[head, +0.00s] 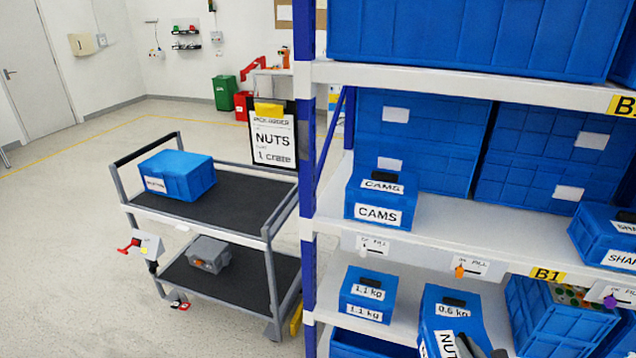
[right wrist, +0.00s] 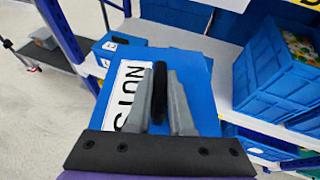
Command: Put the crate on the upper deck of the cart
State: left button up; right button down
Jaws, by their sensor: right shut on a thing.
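The blue crate labelled NUTS (head: 450,305) is at the lower shelf bay, right of a crate marked 1.1 kg. Its lid also reads 0.6 kg. My right gripper (head: 482,348) is at its front, at the bottom edge of the head view. In the right wrist view my fingers (right wrist: 164,98) are shut around the black handle of the NUTS crate (right wrist: 195,75). I cannot tell whether it still rests on the shelf. The cart (head: 270,237) stands left of the rack. Its dark upper deck (head: 240,205) carries one blue crate (head: 178,175) at the left end. My left gripper is not in view.
A sign reading NUTS, 1 crate (head: 272,140) stands at the cart's back. A grey box (head: 208,254) sits on the lower deck. The blue rack post (head: 307,230) stands between cart and shelf crates. A CAMS crate (head: 378,200) is above. The upper deck's right part is clear.

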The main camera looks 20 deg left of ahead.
aim_at(248, 205)
jog(key=i+j, duration=0.1)
jog(key=j, duration=1.7)
jog(key=i+j, duration=0.15)
jog(key=j, duration=0.75)
